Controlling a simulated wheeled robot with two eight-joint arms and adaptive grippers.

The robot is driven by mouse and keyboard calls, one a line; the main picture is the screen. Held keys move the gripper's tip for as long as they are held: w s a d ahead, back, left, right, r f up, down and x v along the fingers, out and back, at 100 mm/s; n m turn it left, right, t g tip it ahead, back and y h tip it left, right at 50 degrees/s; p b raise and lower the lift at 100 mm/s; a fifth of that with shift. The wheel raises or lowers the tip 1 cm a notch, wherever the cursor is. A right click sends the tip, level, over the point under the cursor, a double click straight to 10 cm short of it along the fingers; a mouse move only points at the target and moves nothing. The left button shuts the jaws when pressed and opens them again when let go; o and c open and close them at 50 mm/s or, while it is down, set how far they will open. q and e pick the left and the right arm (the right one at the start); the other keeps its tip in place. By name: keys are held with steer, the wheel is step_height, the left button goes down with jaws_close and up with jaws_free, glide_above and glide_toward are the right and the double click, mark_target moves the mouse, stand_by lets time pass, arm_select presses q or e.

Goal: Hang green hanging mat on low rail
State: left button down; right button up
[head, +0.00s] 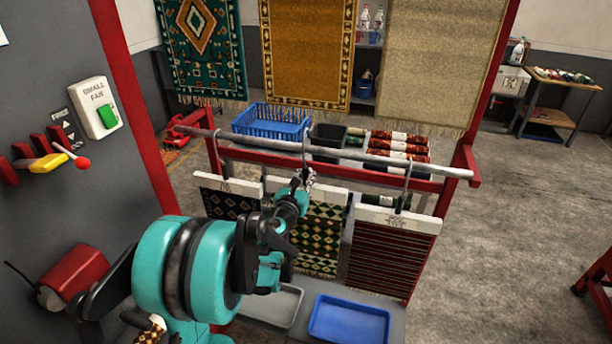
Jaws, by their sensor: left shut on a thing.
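The green hanging mat (322,238), with dark and cream diamonds, hangs upright below a white header board (333,196), in the middle of three small mats. The low rail (342,154) is a grey pipe across red supports, above the mats. My left gripper (304,183) is shut at the top of the green mat, just below the rail. The gripper hides its grip point and part of the header. A thin hook shows near the rail above it; I cannot tell whether it bears on the rail. My right gripper is not in view.
A navy patterned mat (228,206) hangs to the left and a red striped mat (388,257) to the right, close by. A blue tray (349,320) and a grey tray (283,304) lie below. A blue basket (271,122) stands behind the rail.

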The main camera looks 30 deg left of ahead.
arm_select(q)
steer(key=shift+f+b, duration=1.85)
steer(key=shift+f, duration=0.25)
steer(key=c, duration=1.4)
jaws_free()
